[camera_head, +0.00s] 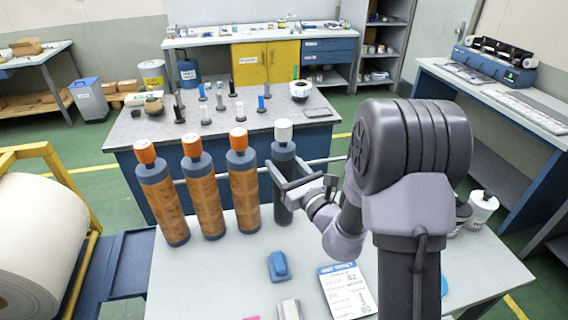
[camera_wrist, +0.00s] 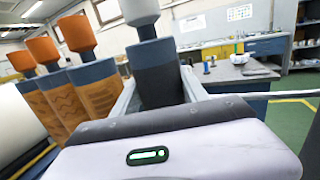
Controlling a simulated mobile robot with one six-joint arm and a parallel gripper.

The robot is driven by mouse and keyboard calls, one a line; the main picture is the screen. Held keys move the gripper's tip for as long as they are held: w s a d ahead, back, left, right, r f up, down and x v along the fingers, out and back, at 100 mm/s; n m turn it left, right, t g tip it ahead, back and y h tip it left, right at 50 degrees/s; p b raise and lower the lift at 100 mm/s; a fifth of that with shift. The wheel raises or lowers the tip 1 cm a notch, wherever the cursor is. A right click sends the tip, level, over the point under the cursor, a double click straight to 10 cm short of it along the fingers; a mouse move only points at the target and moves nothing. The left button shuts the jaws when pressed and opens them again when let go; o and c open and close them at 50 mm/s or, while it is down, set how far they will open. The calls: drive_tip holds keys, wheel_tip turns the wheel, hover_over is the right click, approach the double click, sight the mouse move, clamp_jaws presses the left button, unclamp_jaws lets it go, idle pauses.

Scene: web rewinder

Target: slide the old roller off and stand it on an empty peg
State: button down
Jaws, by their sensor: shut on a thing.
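A dark grey-blue roller with a white cap (camera_head: 284,151) stands upright at the right end of a row on the front table. It also shows in the wrist view (camera_wrist: 158,75). My gripper (camera_head: 286,182) is shut around its middle, with one finger on each side in the wrist view (camera_wrist: 160,92). Three brown-patterned rollers with orange caps stand upright to its left: a left one (camera_head: 163,205), a middle one (camera_head: 203,195) and a right one (camera_head: 244,190). I cannot tell whether pegs are under the rollers.
A thin grey rod (camera_head: 335,160) runs behind the rollers. A blue block (camera_head: 279,266) and a printed card (camera_head: 346,290) lie on the front table. The back table (camera_head: 130,128) holds several small upright pieces. A large white roll (camera_head: 35,250) is at the left.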

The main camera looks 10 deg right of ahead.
drive_tip(key=shift+r, duration=0.1)
drive_tip(key=c, duration=0.5)
unclamp_jaws()
drive_tip(key=p+v, duration=1.1)
drive_tip(key=v, duration=0.6)
drive_tip(key=shift+s, duration=0.25)
